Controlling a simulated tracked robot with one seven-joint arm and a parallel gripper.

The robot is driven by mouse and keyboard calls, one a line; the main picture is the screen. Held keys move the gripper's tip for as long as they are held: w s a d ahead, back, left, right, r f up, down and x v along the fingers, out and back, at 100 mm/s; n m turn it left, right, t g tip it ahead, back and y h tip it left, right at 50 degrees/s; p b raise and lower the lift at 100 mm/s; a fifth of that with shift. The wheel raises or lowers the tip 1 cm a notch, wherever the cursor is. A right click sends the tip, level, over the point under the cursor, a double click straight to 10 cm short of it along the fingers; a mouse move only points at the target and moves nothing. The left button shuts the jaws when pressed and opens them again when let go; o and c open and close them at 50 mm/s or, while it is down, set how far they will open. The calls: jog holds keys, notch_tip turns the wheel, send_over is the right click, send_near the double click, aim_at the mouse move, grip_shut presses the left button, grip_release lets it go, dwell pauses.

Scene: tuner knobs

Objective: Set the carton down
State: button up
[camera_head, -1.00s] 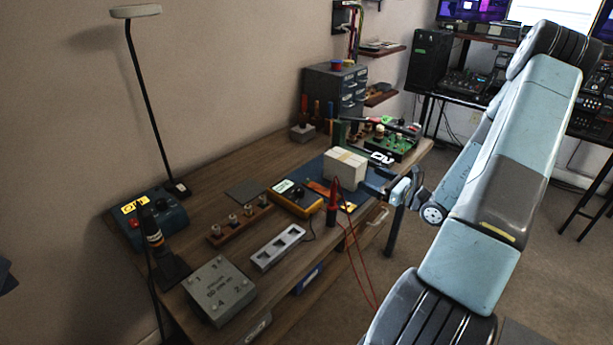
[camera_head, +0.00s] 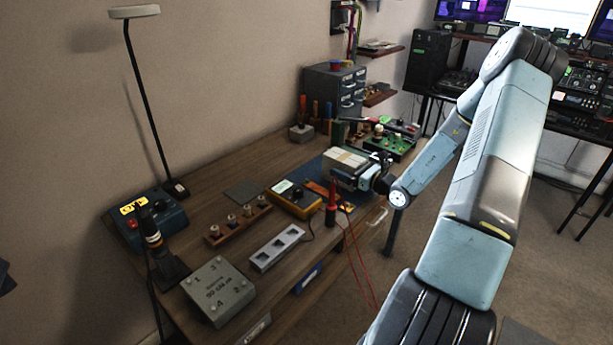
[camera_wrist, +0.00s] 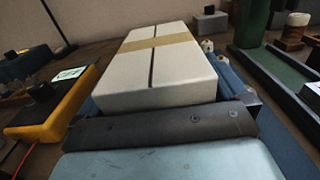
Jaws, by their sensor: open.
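The carton (camera_head: 346,159) is a pale box with a tan tape band, near the far right part of the bench. In the head view its lower side is largely covered by my gripper (camera_head: 352,177). In the wrist view the carton (camera_wrist: 160,68) lies straight ahead, its long top running away from my palm. My gripper is open, with its jaws low around the carton's near part. The carton appears upright and level over the blue mat (camera_head: 312,172). Its underside is hidden, so I cannot tell whether it touches the mat.
A yellow meter (camera_head: 295,199) stands left of the carton, and a red probe (camera_head: 332,203) stands in front with trailing leads. A green circuit board (camera_head: 391,146) is close on the right. Grey drawers (camera_head: 335,88) stand behind. The bench's front edge is near my arm.

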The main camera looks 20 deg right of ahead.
jog(key=shift+c, duration=0.5)
jog(key=c, duration=1)
